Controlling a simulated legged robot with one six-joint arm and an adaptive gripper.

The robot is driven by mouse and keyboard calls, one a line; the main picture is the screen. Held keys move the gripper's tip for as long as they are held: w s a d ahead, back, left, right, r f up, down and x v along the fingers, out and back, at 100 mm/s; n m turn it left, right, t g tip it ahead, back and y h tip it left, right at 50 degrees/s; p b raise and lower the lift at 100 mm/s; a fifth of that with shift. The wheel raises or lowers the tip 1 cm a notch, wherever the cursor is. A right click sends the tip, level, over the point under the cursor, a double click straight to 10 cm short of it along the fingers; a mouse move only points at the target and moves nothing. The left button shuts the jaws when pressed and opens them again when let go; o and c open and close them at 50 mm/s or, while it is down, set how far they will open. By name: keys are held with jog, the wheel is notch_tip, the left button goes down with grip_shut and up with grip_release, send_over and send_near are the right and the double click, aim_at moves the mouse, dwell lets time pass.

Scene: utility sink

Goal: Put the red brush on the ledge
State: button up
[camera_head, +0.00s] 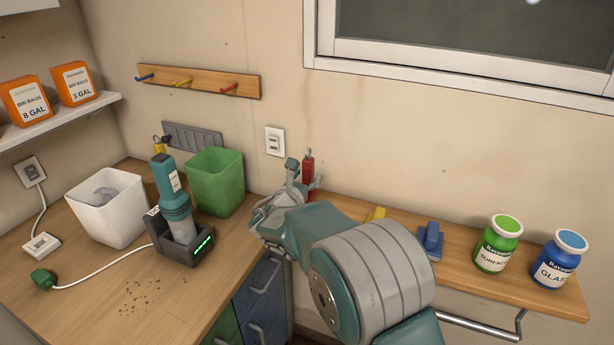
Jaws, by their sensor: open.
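The red brush (308,163) stands roughly upright against the wall at the left end of the wooden ledge (470,268). My arm hides its lower part, so I cannot tell whether it rests on the ledge. My gripper (303,174) is open, with its fingers at the red brush, one on the left and one on the right in the picture. I cannot tell whether they touch it.
On the ledge are a yellow brush (376,214), partly hidden by my arm, a blue brush (430,238), a green-lidded jar (497,245) and a blue-lidded jar (557,260). The left counter holds a green bin (216,183), white bin (108,208) and docked handheld device (175,210).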

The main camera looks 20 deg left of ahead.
jog(key=s, duration=1.1)
jog(key=d+r+m+g+h, duration=0.25)
jog(key=d+m, duration=0.25)
jog(key=d, duration=0.4)
jog(key=d+r+m+g+h, duration=0.25)
jog(key=d+m+h, duration=0.2)
jog(key=d, duration=0.45)
jog(key=s+d+m+g, duration=0.55)
jog(key=d+m, duration=0.25)
jog(key=d, duration=0.6)
jog(key=s+d+m+g+y, duration=0.1)
jog(key=s+d+m+y, duration=0.2)
jog(key=s+m, duration=0.5)
jog(key=s+d+f+m+g+y, duration=0.1)
jog(key=s+d+m+y, duration=0.2)
jog(key=s+m, duration=0.6)
jog(key=s+y, duration=0.2)
jog(key=s, duration=0.1)
jog(key=shift+d+m, duration=0.1)
jog(key=shift+m, duration=0.15)
jog(key=shift+c, duration=0.9)
